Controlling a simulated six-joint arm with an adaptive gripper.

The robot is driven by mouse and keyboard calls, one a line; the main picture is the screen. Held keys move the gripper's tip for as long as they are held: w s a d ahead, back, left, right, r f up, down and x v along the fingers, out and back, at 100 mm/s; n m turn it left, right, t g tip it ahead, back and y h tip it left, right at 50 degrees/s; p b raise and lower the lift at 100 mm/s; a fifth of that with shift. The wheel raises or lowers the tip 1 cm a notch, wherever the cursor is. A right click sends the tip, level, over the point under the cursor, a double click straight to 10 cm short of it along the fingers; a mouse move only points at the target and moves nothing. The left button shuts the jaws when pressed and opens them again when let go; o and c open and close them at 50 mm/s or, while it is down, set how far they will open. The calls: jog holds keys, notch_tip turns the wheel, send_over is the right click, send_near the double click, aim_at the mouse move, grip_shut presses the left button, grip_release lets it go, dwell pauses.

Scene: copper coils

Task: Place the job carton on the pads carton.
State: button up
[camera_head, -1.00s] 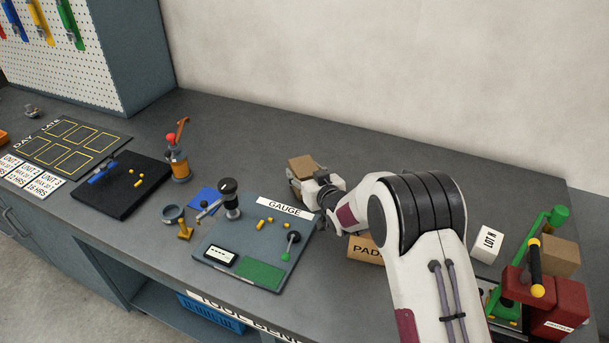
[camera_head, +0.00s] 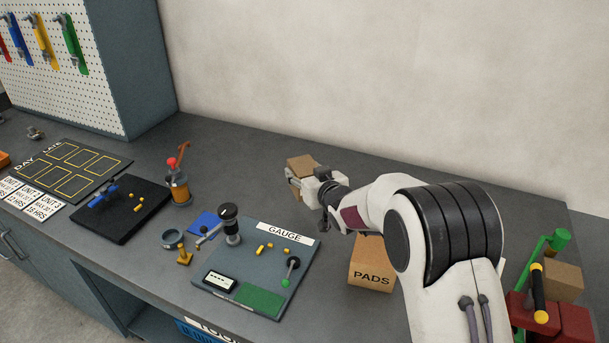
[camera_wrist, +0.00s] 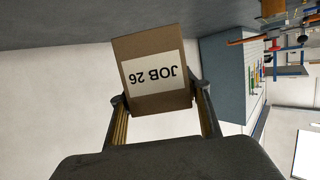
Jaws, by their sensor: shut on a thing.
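The job carton (camera_wrist: 152,72) is a brown box with a white label reading JOB 26, upside down in the wrist view. My gripper (camera_wrist: 160,108) is shut on it, one finger on each side. In the head view the job carton (camera_head: 301,165) shows at the end of my gripper (camera_head: 302,180), toward the back of the bench. The pads carton (camera_head: 371,276) is a brown box marked PADS, to the right of and nearer than the gripper. My arm partly covers its right side. Its visible top is bare.
The gauge mat (camera_head: 215,262) with a dial stand and small brass parts lies left of the pads carton. A red press with a green lever (camera_head: 557,241) and a plain box (camera_head: 563,277) stand at the right.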

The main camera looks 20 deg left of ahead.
dwell(0.4)
jog(key=shift+w+d+r, duration=0.2)
jog(key=shift+w+d, duration=0.15)
jog(key=shift+d, duration=0.1)
jog(key=w+d+r+m+t+h, duration=0.1)
jog(key=d+r, duration=0.4)
jog(key=d, duration=0.3)
jog(key=d+r+m+h, duration=0.1)
jog(key=d+r, duration=0.5)
jog(key=d, duration=0.2)
jog(key=s+d+r, duration=0.1)
jog(key=s+d, duration=0.4)
jog(key=d, duration=0.2)
jog(key=s+f+n+g+y, duration=0.1)
jog(key=s+f+n+y, duration=0.1)
jog(key=s, duration=0.6)
jog(key=shift+s+f, duration=0.35)
jog(key=shift+f, duration=0.2)
jog(key=shift+f, duration=0.1)
jog(key=shift+f, duration=2.8)
